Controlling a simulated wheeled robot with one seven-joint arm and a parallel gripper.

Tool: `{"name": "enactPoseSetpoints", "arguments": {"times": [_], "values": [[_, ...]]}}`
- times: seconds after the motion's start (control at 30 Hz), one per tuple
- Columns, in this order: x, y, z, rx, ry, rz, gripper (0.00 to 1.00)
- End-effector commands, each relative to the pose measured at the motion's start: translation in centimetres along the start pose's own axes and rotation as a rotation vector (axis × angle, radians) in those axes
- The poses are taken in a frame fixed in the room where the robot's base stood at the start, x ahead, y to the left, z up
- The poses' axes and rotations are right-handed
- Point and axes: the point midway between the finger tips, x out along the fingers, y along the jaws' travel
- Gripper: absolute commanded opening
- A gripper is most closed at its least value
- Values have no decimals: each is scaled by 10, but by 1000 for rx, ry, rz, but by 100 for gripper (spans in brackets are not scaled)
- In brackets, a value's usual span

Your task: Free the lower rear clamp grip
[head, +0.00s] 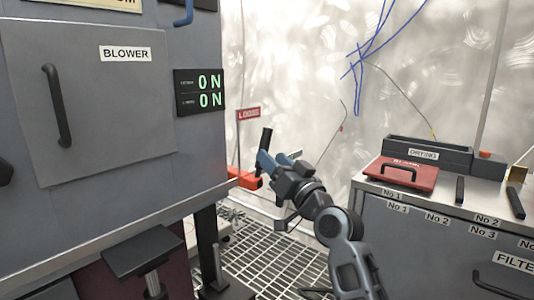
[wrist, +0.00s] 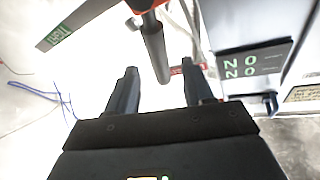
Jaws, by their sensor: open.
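The clamp grip is a black cylindrical handle (head: 266,141) standing up from an orange-red clamp body (head: 246,180) at the blower cabinet's right edge. My gripper (head: 277,158) is at the grip, its fingers apart. In the wrist view the dark grip (wrist: 155,48) runs down between the two open fingertips (wrist: 160,70), with a gap visible on each side. I cannot tell whether either finger touches it. A red "LOOSE" sign (head: 248,113) stands behind the grip. A green tag (wrist: 59,36) on a dark bar shows at upper left in the wrist view.
The blower cabinet (head: 100,110) with its handle and "ON" display (head: 199,92) fills the left. A bench (head: 440,190) with a red-lidded box (head: 400,175) and drying tray (head: 428,150) stands at right. Grated floor (head: 270,265) lies between. Blue cords (head: 357,80) hang behind.

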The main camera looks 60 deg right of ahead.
Motion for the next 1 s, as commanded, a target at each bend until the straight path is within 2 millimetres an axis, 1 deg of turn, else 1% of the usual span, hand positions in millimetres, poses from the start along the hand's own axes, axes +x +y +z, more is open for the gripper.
{"name": "enactPoseSetpoints", "arguments": {"times": [0.03,0.1,0.23,0.37,0.87,0.93,1.0], "values": [[-8,0,1,1,-2,1,52],[-15,0,1,0,-1,0,52],[-23,0,1,1,-1,-1,52],[-26,0,0,0,-1,-1,52],[-25,0,0,0,0,-1,52],[-26,-1,2,0,-3,-1,52],[-31,-4,9,0,-16,-1,52]]}}
